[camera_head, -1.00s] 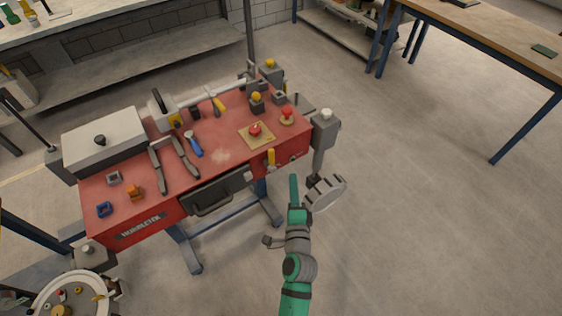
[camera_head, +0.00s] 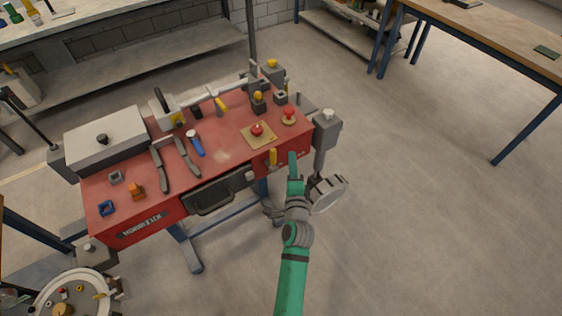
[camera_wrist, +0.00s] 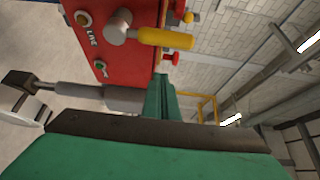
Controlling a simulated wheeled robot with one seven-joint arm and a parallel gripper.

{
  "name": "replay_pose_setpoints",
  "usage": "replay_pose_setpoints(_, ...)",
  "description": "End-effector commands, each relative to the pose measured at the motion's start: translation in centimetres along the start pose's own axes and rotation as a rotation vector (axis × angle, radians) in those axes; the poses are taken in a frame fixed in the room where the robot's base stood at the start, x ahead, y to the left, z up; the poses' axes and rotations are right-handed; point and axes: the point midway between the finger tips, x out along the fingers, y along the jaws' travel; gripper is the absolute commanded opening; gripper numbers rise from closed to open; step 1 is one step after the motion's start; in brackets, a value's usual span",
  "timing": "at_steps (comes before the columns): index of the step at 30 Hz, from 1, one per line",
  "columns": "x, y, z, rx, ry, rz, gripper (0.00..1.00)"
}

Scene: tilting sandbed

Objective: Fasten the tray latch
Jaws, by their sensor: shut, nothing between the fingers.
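A yellow-handled lever (camera_head: 273,157) is on the right part of the red bench's front face. It may be the tray latch; no label on it is readable. In the wrist view its yellow handle (camera_wrist: 165,38) sticks out sideways from a grey round pivot (camera_wrist: 118,27) on the red panel. My green gripper (camera_head: 293,164) is shut and empty, just in front of the bench's right end and to the right of the lever. In the wrist view my fingers (camera_wrist: 162,95) are below the handle, with a gap between them.
The red bench (camera_head: 225,135) holds hand tools, red knobs and a grey box (camera_head: 105,140). A grey post (camera_head: 326,130) and a handwheel (camera_head: 327,192) are close to my gripper at the right end. A black drawer-like handle (camera_head: 210,197) is on the front. Floor to the right is clear.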

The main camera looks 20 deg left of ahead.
Motion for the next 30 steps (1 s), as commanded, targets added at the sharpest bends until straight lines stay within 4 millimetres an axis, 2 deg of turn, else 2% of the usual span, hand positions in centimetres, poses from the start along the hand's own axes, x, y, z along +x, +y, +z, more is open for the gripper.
replay_pose_setpoints(2, 1.5, -0.1, 0.1, 0.0, -0.001, -0.001, 0.0)
replay_pose_setpoints(6, 0.6, 0.0, 1.9, -0.002, -0.002, 0.001, 0.0)
replay_pose_setpoints(13, 0.0, 0.0, 3.4, 0.0, -0.001, 0.001, 0.0)
replay_pose_setpoints(30, -0.2, 0.0, 4.0, 0.0, -0.002, 0.0, 0.0)
